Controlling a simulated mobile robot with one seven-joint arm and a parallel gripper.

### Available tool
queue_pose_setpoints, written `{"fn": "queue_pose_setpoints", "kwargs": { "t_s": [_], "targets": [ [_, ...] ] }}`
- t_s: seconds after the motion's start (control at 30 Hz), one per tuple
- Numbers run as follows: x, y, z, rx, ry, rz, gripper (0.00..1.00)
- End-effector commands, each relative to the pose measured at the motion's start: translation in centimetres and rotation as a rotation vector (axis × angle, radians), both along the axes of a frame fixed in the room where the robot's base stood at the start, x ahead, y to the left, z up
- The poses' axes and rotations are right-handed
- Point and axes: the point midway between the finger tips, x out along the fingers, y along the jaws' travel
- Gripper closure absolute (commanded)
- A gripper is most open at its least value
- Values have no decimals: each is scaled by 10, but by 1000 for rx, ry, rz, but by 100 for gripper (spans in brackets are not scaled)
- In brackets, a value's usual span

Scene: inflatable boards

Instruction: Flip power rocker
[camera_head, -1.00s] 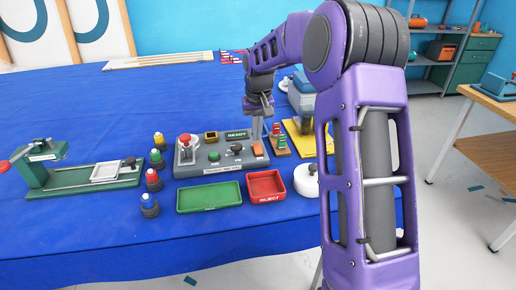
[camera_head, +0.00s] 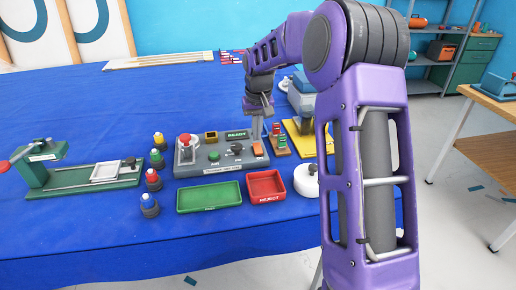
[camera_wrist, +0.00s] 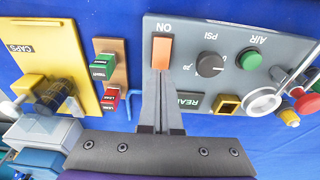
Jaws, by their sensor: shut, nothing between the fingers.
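The grey control panel (camera_head: 205,164) stands on the blue-covered table, with an orange power rocker (camera_head: 258,149) at its right end. In the wrist view the rocker (camera_wrist: 162,53) sits beside the word ON, lit orange. My gripper (camera_head: 258,136) is shut and empty, pointing down over the panel's right end. In the wrist view the closed fingertips (camera_wrist: 160,75) are right at the rocker's near edge; I cannot tell whether they touch it. The panel also has a PSI knob (camera_wrist: 209,65), a green AIR button (camera_wrist: 250,60) and a display reading READY (camera_head: 237,134).
A green tray (camera_head: 209,197) and a red REJECT tray (camera_head: 266,187) lie in front of the panel. Several coloured knobbed pieces (camera_head: 152,179) stand left of it. A small rack with red and green clips (camera_wrist: 106,73) and a yellow CAPS board (camera_wrist: 48,52) are close beside the gripper.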

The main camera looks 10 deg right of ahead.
Motion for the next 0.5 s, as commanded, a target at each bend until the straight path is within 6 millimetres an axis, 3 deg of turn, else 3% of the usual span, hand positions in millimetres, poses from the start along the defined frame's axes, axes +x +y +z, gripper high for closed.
{"fn": "queue_pose_setpoints", "kwargs": {
  "t_s": [0.5],
  "targets": [
    [0,0,-7,0,0,0,100]
  ]
}}
